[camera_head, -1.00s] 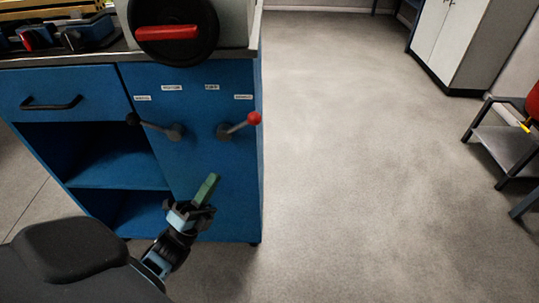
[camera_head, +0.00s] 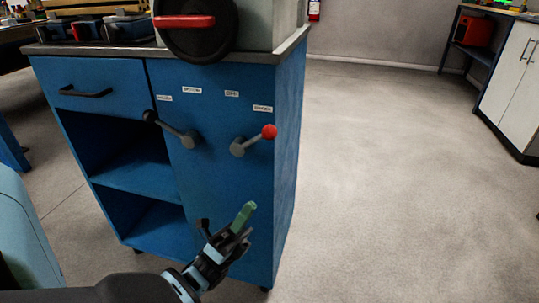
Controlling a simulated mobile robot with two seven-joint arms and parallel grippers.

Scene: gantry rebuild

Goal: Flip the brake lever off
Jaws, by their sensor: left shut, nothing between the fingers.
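On the front of the blue cabinet (camera_head: 235,175) are two levers on grey round hubs. The right lever (camera_head: 253,140) has a red ball knob and points right and slightly up. The left lever (camera_head: 173,130) has a black knob and points up and to the left. Small white labels sit above them; one above the red-knobbed lever (camera_head: 263,108) is too small to read surely. My left gripper (camera_head: 243,216), with green fingertips, is shut and empty, in front of the cabinet's lower part, below the red-knobbed lever and apart from it. My right gripper is not in view.
A black wheel with a red handle (camera_head: 185,22) is on the grey unit atop the cabinet. The cabinet has a drawer handle (camera_head: 85,92) and open shelves (camera_head: 135,175) at left. Clear floor (camera_head: 400,180) lies to the right, with a white cupboard (camera_head: 515,85) beyond.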

